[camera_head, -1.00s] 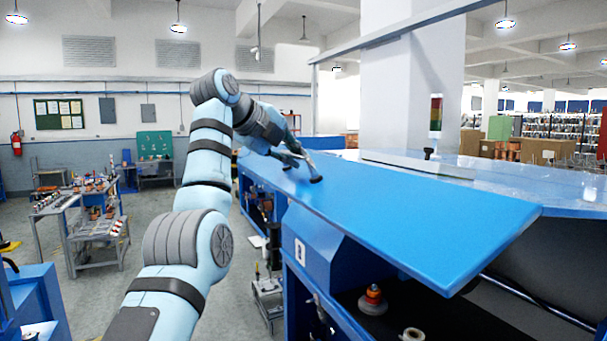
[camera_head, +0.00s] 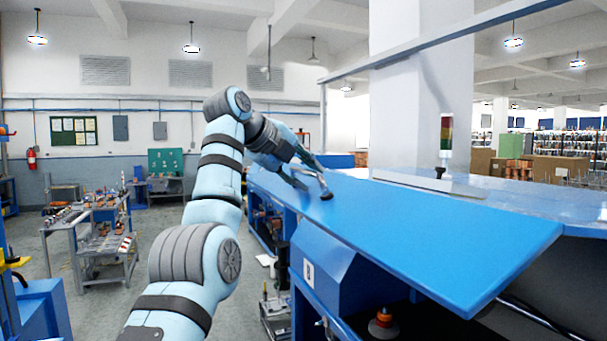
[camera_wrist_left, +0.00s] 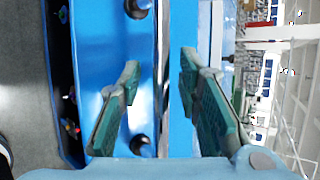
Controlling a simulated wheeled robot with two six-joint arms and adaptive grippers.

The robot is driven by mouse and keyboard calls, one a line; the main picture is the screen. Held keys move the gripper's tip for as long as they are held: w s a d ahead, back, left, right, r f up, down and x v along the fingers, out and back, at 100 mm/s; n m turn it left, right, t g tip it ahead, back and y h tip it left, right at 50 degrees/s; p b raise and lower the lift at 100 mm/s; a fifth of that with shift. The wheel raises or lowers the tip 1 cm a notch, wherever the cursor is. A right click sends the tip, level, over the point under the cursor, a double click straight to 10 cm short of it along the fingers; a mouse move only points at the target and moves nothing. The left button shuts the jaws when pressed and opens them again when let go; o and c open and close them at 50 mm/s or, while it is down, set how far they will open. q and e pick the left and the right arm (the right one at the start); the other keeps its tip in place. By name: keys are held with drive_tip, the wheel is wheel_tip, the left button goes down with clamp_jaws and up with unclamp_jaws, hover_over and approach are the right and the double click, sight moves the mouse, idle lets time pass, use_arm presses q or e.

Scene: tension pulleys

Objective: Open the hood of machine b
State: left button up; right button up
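Machine b's hood (camera_head: 430,225) is a large blue panel, raised and slanting in the head view. Dark space shows under its near edge. A white "B" label (camera_head: 308,273) is on the machine's side. My left gripper (camera_head: 318,182) is over the hood's far left part, by a black handle mount (camera_head: 327,197). In the left wrist view, the gripper (camera_wrist_left: 160,65) has its fingers apart, one on each side of a pale handle bar between black mounts (camera_wrist_left: 139,146). I cannot tell whether they touch it. My right gripper is not in view.
An orange-topped spool (camera_head: 383,324) sits under the hood. A signal tower (camera_head: 446,135) and a white pillar stand behind.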

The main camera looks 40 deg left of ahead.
use_arm(q)
drive_tip(key=v, duration=1.2)
drive_tip(key=shift+w, duration=0.2)
drive_tip(key=shift+s+a+f, duration=0.1)
